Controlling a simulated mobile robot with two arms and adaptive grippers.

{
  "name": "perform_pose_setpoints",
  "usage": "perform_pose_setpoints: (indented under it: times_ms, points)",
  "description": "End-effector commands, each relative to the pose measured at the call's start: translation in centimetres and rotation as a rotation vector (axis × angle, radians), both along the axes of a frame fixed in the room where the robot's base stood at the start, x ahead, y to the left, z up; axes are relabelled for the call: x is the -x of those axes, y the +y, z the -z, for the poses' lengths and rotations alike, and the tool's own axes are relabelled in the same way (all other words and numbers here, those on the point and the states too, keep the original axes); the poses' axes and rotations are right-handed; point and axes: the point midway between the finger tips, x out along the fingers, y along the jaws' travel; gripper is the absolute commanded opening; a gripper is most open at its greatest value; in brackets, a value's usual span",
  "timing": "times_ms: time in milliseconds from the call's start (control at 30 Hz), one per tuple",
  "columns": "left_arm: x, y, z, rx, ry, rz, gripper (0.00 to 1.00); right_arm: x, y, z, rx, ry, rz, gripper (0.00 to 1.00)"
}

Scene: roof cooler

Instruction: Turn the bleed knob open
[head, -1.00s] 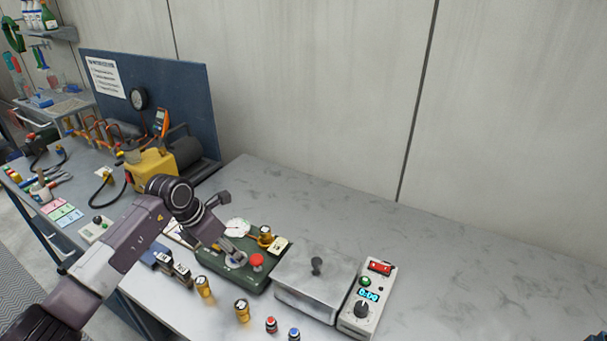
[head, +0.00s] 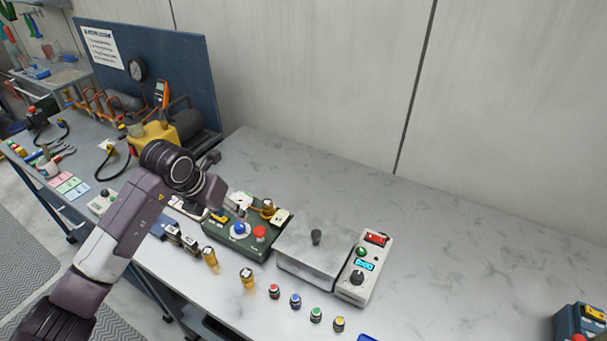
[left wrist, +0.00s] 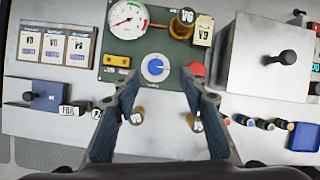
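A green panel (head: 254,246) on the bench carries a round blue knob (head: 239,229), which I take to be the bleed knob. In the left wrist view the blue knob (left wrist: 155,68) has a white pointer mark and a printed scale around it. My left gripper (head: 236,210) is above the panel. Its two fingers are spread and empty in the left wrist view (left wrist: 162,88), with the knob between and just beyond the tips. I see no contact with the knob. My right gripper is out of view.
Small brass fittings (head: 248,278) stand in front. The bench's right side is mostly clear.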

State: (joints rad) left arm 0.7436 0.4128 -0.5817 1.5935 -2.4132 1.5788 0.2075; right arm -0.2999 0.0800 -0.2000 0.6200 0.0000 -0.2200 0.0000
Motion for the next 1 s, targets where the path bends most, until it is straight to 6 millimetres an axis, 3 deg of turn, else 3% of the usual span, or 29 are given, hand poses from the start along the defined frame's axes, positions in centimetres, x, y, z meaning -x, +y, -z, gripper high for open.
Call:
perform_pose_setpoints:
  times_ms: [100, 467, 767, 1000]
  points:
    - [0.7, -2.7, 0.5, 0.087, -0.005, 0.033, 0.39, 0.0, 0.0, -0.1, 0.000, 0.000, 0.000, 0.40]
    - [2.0, -9.6, -0.9, 0.361, -0.055, 0.099, 0.39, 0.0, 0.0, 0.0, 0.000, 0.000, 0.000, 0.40]
    - [3.5, -14.8, -3.8, 0.627, -0.096, 0.116, 0.39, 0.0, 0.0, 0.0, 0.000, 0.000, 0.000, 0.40]
    - [4.6, -17.7, -7.3, 0.866, -0.131, 0.092, 0.39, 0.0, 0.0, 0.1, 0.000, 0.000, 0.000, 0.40]
